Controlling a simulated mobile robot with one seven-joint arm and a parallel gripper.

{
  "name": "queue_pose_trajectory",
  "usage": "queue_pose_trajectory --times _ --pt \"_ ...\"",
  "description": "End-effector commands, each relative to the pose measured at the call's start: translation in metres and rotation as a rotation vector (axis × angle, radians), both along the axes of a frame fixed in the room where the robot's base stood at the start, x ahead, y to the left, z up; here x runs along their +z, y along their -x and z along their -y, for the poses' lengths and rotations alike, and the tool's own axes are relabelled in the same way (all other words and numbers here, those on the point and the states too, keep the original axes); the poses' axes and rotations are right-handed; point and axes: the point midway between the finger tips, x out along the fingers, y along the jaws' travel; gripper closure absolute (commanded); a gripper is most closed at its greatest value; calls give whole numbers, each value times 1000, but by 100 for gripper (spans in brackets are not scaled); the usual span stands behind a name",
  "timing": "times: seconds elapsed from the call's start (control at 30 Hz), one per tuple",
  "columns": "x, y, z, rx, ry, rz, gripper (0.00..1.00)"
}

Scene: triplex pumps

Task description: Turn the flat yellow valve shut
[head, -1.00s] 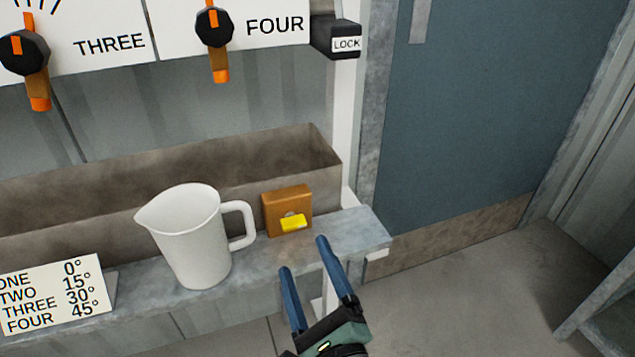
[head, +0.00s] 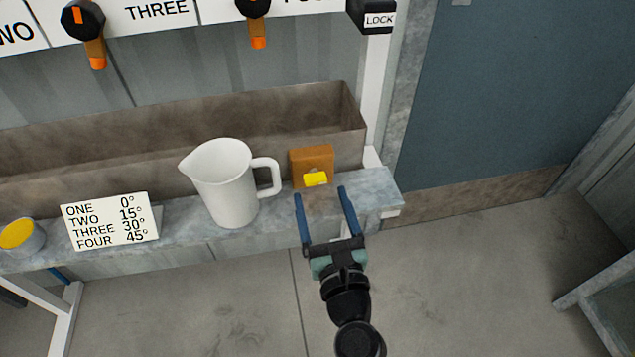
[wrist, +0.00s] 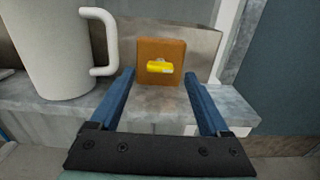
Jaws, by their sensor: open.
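The flat yellow valve (head: 315,179) sits on the front of a brown-orange block (head: 311,156) standing on the ledge. In the wrist view the yellow handle (wrist: 160,67) lies about level across the block's face, centred between my fingers. My gripper (head: 322,192) is open, its two blue fingers pointing at the block. In the wrist view my gripper (wrist: 163,88) has nothing between its fingers, and the valve appears beyond their tips. I cannot tell exactly how far the tips are from the handle.
A white jug (head: 227,186) stands just left of the block, its handle towards it. An angle card (head: 110,220) and a yellow-topped round container (head: 18,236) are farther left on the ledge (head: 185,222). A trough (head: 250,125) runs behind.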

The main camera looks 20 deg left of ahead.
Motion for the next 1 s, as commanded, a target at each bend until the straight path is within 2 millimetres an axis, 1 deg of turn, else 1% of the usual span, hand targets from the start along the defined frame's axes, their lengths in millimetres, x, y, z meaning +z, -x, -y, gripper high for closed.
queue_pose_trajectory --times 0.03,0.1,0.27,0.43,0.67,0.77,0.8,0.97,1.0 --pt "0 -9 -6 3 -1 2 20" --pt "0 -18 -12 2 1 2 20" --pt "0 -32 -21 0 1 2 20" --pt "0 -37 -25 0 0 0 20" --pt "0 -37 -25 0 1 0 20" --pt "0 -37 -25 0 1 0 36" --pt "0 -37 -25 0 1 0 43" --pt "0 -37 -25 -1 1 0 72" --pt "0 -37 -25 0 1 0 79"
